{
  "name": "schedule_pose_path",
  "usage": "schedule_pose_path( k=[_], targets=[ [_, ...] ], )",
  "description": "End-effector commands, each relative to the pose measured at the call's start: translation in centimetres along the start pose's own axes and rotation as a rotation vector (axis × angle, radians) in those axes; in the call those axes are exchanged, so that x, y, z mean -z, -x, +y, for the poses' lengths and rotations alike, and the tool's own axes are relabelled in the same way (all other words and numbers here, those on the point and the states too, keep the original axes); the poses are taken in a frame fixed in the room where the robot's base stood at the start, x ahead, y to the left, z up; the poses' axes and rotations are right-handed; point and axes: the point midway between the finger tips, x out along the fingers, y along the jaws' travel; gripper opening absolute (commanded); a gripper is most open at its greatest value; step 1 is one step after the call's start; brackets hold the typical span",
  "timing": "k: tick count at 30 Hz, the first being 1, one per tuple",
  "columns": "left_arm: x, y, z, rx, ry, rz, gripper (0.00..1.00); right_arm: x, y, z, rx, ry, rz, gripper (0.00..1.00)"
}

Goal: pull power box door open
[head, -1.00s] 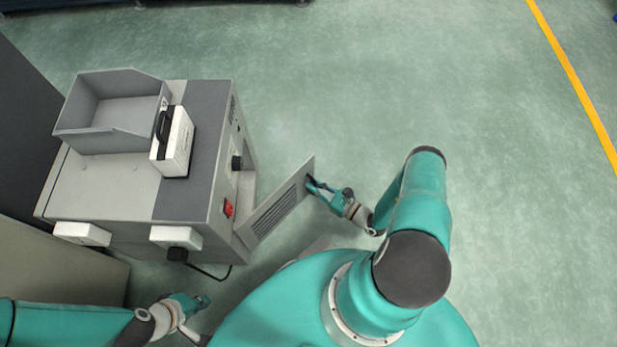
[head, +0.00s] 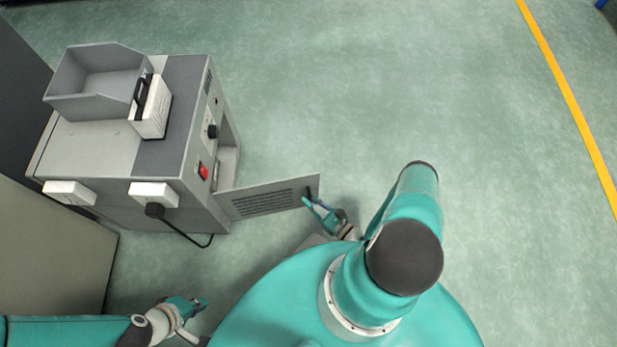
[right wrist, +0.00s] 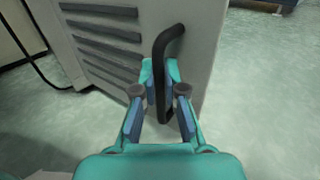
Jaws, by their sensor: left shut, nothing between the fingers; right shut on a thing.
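The power box (head: 130,130) is a grey cabinet at the left of the head view. Its vented door (head: 232,203) stands wide open, swung out to the right from the box's near right corner. My right gripper (head: 308,201) is at the door's free end. In the right wrist view my right gripper (right wrist: 158,92) is shut on the black door handle (right wrist: 162,60), beside the door's dark vent slots. My left gripper (head: 200,304) is shut and empty at the lower left, away from the box and door.
A grey open tray (head: 75,105) and a white box with a black handle (head: 150,118) sit on top of the cabinet. A black cable (head: 190,238) hangs from its near side. A beige cabinet (head: 50,250) stands at the left. The floor to the right is clear.

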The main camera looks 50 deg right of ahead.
Motion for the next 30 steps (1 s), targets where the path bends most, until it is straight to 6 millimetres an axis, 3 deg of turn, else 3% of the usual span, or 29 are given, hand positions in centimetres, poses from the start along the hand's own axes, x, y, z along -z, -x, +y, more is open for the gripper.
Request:
schedule_pose_path(
  k=[11, 12, 16, 30],
  targets=[
    [0.0, 0.0, 0.0, 0.0, 0.0, 0.0, 0.0, 0.0, 0.1, -0.1, 0.01, 0.008, 0.0, 0.0],
    [0.0, 0.0, 0.0, 0.0, 0.0, 0.0, 0.0, 0.0, 0.1, -0.1, 0.01, 0.008, 0.0, 0.15],
    [0.0, 0.0, 0.0, 0.0, 0.0, 0.0, 0.0, 0.0, 0.2, -0.1, 0.011, 0.006, 0.0, 0.36],
    [0.0, 0.1, 0.0, 0.0, 0.0, 0.0, 0.0, 0.1, 1.3, -0.2, 0.016, 0.002, 0.001, 0.36]
  ],
)
